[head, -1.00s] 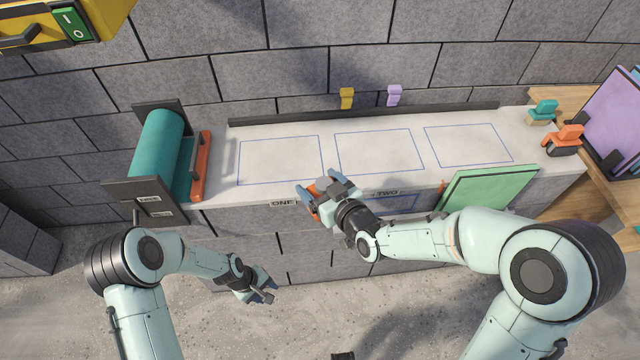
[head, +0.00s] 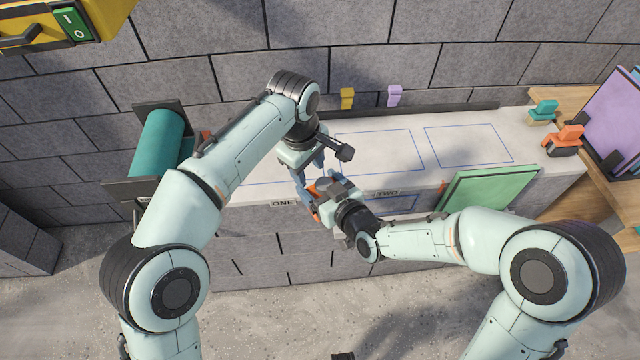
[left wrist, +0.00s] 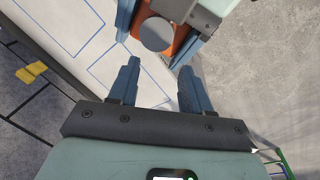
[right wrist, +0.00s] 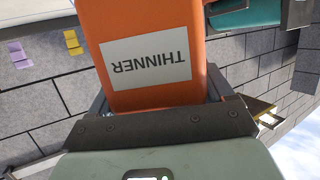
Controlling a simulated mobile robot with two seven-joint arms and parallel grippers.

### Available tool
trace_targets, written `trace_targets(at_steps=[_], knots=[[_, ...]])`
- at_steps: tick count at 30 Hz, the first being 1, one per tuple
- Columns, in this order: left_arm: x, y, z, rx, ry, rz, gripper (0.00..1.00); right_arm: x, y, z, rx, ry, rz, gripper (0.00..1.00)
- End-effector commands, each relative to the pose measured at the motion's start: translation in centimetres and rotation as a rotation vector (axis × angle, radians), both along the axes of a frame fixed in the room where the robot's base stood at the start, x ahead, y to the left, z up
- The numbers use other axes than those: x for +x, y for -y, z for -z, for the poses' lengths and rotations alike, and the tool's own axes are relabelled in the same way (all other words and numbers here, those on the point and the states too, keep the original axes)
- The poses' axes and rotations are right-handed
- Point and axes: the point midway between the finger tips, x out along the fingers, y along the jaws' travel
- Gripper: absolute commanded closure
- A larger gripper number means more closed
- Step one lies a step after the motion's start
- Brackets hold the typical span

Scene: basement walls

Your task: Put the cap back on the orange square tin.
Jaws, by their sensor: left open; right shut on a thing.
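The orange square tin (head: 316,187) is held over the front edge of the counter by my right gripper (head: 320,198). Its white THINNER label faces the right wrist camera, where the tin (right wrist: 152,88) fills the middle. In the left wrist view a round grey cap (left wrist: 157,33) lies at the top of the tin (left wrist: 180,50). I cannot tell whether it is screwed down or only resting. My left gripper (left wrist: 158,75) is open and empty, its fingertips just short of the cap and pointing at it. In the head view the left gripper (head: 307,178) is close above the tin.
The grey counter (head: 470,170) has blue outlined areas, clear on the right. A green panel (head: 487,188) leans at the front right. A teal roller (head: 158,145) stands at the left. Yellow (head: 347,98) and purple (head: 394,95) clips are at the back wall.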

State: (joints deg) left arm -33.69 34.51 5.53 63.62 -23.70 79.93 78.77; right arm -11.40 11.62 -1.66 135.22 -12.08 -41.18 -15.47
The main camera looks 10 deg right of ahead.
Motion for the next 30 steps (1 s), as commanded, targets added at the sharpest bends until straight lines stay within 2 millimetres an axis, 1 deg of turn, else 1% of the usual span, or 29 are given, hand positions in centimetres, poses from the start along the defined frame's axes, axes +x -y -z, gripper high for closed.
trace_targets(at_steps=[1, 3, 6, 9, 12, 16, 24, 28, 30], knots=[[-1.1, 1.6, -1.7, 0.045, 0.030, 0.077, 0.51, 0.1, 0.0, -0.1, 0.000, 0.004, 0.001, 1.00], [-2.3, 2.8, -3.7, 0.112, 0.072, 0.157, 0.51, 0.0, 0.0, -0.1, 0.000, 0.004, 0.001, 1.00], [-3.7, 3.9, -6.1, 0.186, 0.119, 0.230, 0.51, 0.1, 0.0, -0.1, 0.000, 0.004, 0.001, 1.00], [-4.6, 4.5, -7.7, 0.232, 0.151, 0.269, 0.51, 0.1, 0.0, -0.1, 0.001, 0.004, 0.000, 1.00], [-5.0, 4.7, -8.5, 0.256, 0.167, 0.284, 0.51, 0.1, 0.0, -0.1, 0.001, 0.004, 0.000, 1.00], [-5.1, 4.8, -8.7, 0.265, 0.171, 0.289, 0.51, 0.1, 0.0, -0.1, 0.001, 0.004, 0.000, 1.00], [-5.1, 4.7, -8.6, 0.264, 0.171, 0.289, 0.51, 0.1, 0.0, -0.1, 0.001, 0.004, 0.000, 1.00], [-4.8, 4.6, -7.7, 0.265, 0.170, 0.289, 0.51, 0.1, 0.0, -0.1, 0.001, 0.004, 0.000, 1.00], [-4.5, 4.4, -6.8, 0.267, 0.169, 0.288, 0.51, 0.1, 0.0, -0.1, 0.001, 0.004, 0.000, 1.00]])
